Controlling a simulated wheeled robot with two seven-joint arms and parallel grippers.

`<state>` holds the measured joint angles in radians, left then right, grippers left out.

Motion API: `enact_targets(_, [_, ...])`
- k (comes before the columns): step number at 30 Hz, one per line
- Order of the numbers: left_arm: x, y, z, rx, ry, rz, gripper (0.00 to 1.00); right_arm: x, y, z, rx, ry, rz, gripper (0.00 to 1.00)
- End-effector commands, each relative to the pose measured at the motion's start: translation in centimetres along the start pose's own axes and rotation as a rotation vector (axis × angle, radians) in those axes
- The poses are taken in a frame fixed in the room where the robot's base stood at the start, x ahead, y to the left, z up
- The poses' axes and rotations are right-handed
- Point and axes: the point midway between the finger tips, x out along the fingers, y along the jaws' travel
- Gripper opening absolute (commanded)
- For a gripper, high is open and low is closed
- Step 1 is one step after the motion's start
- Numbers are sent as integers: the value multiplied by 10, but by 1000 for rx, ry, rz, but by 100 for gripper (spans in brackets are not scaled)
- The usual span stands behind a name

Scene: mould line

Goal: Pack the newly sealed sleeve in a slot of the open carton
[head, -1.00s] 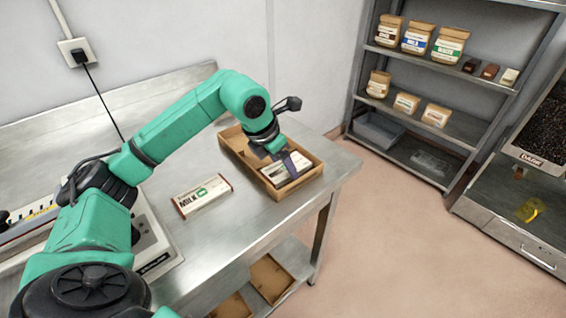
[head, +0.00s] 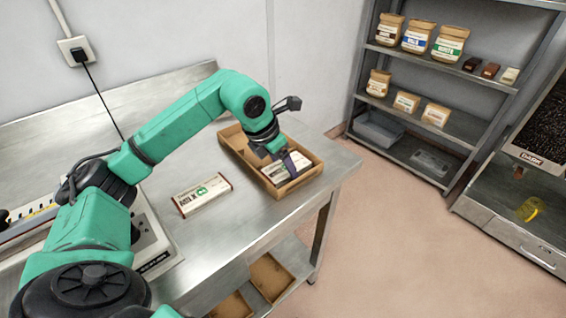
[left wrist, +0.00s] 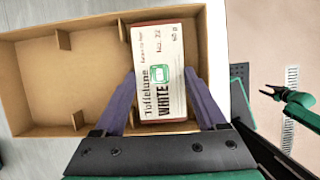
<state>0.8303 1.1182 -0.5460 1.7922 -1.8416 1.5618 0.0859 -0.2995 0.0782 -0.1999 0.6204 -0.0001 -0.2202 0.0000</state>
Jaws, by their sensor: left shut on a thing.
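A cream sleeve (left wrist: 158,75) with a green mark and the word WHITE is between the purple fingers of my left gripper (left wrist: 160,105). It also shows in the head view (head: 287,167). My left gripper (head: 278,158) is shut on it, pointing down into the open carton (head: 238,158). In the left wrist view the sleeve lies within the outline of the carton (left wrist: 30,85), at its right end beside the dividers. The slots to its left are empty. Whether the sleeve touches the carton floor is hidden.
A sealing machine (head: 150,240) stands at the left. More cartons (head: 270,277) sit on the lower shelf. A shelf rack (head: 412,100) stands beyond the clear floor.

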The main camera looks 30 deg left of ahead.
Motion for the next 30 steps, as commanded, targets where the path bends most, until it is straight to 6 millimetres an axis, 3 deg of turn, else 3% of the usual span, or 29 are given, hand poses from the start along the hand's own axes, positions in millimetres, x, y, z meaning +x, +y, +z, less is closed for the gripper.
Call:
enact_targets(14, [1, 0, -1, 0, -1, 0, 23, 1, 0, 1, 0, -1, 0, 50])
enact_targets(15, [1, 0, -1, 0, -1, 0, 77, 1, 0, 0, 0, -1, 0, 50])
enact_targets(17, [2, 0, -1, 0, -1, 0, 100, 1, 0, 1, 0, -1, 0, 50])
enact_targets(26, [-2, 0, 0, 0, -1, 1, 100, 1, 1, 1, -1, -1, 1, 50])
enact_targets(30, [-24, 1, 0, 0, -5, 3, 100, 4, 2, 1, -1, -1, 2, 50])
